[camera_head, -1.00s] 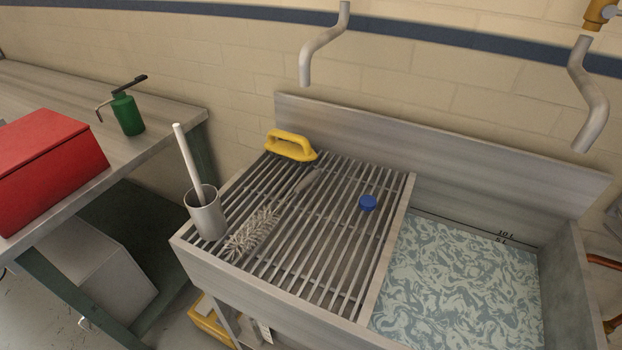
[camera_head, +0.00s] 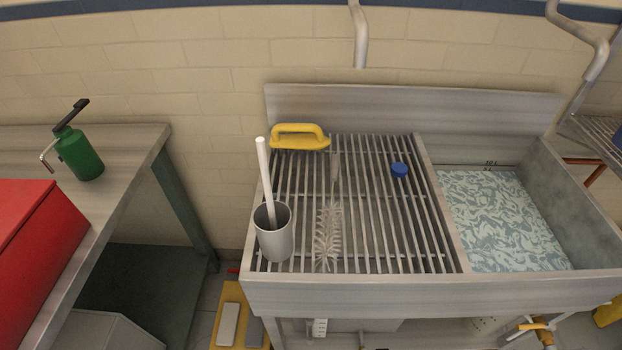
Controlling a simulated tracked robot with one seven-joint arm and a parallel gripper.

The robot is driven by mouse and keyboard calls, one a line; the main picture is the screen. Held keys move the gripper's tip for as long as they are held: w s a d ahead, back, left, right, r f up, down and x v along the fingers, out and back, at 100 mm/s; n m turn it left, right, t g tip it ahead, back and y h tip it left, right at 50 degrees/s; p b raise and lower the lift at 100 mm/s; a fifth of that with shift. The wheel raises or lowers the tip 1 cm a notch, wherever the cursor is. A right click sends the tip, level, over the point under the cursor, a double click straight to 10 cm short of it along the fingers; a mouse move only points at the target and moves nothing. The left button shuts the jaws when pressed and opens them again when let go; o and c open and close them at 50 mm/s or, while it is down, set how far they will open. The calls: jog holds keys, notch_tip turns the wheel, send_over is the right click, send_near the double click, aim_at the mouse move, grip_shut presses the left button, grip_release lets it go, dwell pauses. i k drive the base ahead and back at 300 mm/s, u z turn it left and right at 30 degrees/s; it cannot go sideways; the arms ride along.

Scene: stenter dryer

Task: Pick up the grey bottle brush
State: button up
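The grey bottle brush (camera_head: 328,232) lies on the slatted metal drainer (camera_head: 377,236) of the sink unit. Its bristled head points to the near edge and its thin grey handle points back toward the yellow scrubbing brush. A grey cup (camera_head: 273,232) holding a white-handled tool (camera_head: 265,178) stands just left of the bristles. My gripper is not in view.
A yellow-handled scrubbing brush (camera_head: 300,137) sits at the drainer's back left, and a blue cap (camera_head: 399,169) lies right of the middle. The basin (camera_head: 503,222) holds patterned liquid. A side bench carries a green pump can (camera_head: 80,154) and a red box (camera_head: 35,245).

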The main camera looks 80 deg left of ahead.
aim_at(336, 163)
jog(key=u, duration=0.35)
jog(key=k, duration=1.25)
jog(key=u, duration=0.4)
